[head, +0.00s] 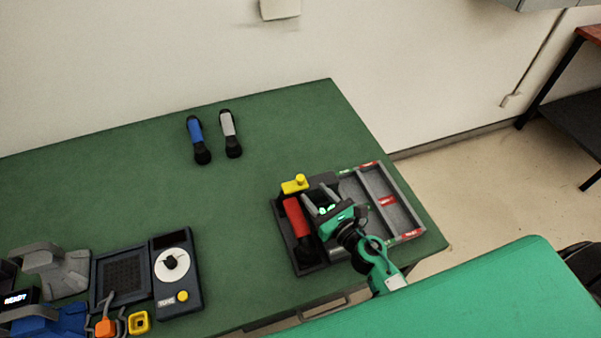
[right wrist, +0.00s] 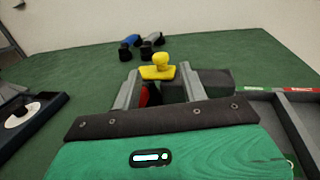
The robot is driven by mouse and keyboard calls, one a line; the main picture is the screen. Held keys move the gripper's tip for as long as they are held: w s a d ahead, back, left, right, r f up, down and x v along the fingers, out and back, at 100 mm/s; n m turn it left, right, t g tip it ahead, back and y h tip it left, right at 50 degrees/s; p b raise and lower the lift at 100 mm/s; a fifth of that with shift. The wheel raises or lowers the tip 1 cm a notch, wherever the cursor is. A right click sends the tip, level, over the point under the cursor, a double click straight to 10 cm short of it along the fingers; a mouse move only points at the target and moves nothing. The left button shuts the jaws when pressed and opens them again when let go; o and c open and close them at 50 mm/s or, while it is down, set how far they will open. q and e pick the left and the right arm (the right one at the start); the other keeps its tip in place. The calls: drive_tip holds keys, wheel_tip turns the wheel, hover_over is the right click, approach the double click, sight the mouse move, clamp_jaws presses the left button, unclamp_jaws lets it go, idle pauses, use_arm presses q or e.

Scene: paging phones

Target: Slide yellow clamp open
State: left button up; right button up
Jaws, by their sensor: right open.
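The yellow clamp (head: 295,184) sits at the back edge of a dark tray on the green table, with a round knob on top. In the right wrist view the yellow clamp (right wrist: 158,66) stands just beyond and between my fingertips. My right gripper (head: 320,194) is open above the tray, a little to the right of and in front of the clamp. It does not touch the clamp as far as I can see. A red handset (head: 297,217) lies in the tray's left compartment, partly hidden by my fingers in the right wrist view. My left gripper is not in view.
The tray (head: 408,213) has empty compartments on its right. A blue handset (head: 195,133) and a grey handset (head: 229,130) lie farther back. A dark tuner box (head: 177,277) with a dial stands at the front left. The middle of the table (head: 235,210) is clear.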

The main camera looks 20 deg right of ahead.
sight(303, 181)
drive_tip(key=p+x, duration=0.1)
drive_tip(key=x, duration=0.6)
drive_tip(key=shift+w+a+p, duration=0.1)
drive_tip(key=shift+w+p, duration=0.15)
drive_tip(key=shift+p, duration=0.1)
clamp_jaws()
